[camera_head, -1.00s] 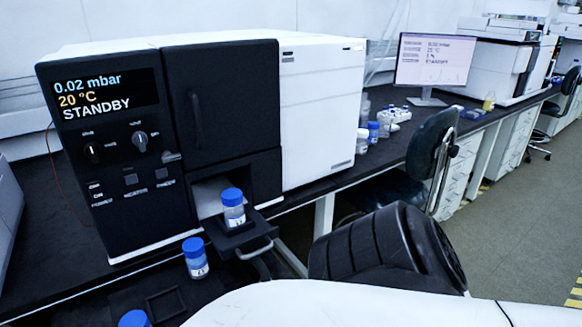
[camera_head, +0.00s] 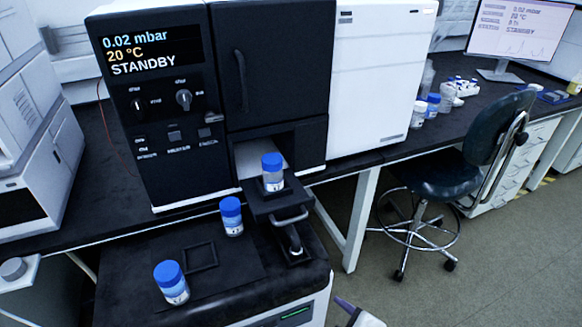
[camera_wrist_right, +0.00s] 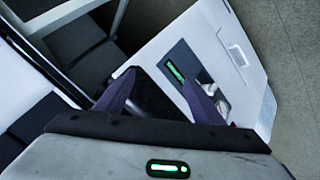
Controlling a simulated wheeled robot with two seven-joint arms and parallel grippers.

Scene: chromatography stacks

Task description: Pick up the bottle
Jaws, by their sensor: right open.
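One bottle (camera_head: 273,180) stands upright on the small pulled-out tray (camera_head: 262,205) of the black instrument. A second bottle (camera_head: 232,225) stands on the dark surface just left of that tray. A third bottle (camera_head: 175,291) stands nearer, at lower left. My right gripper shows only in part at the bottom edge of the head view, right of and below the bottles. In the right wrist view the right gripper (camera_wrist_right: 158,92) is open, with nothing between its fingers. My left gripper is not in view.
The instrument (camera_head: 155,110) reads STANDBY. An empty square frame (camera_head: 201,256) lies between the two nearer bottles. A cabinet with a green light (camera_head: 295,313) is below. A stool (camera_head: 420,170) stands at right, with clear floor around it.

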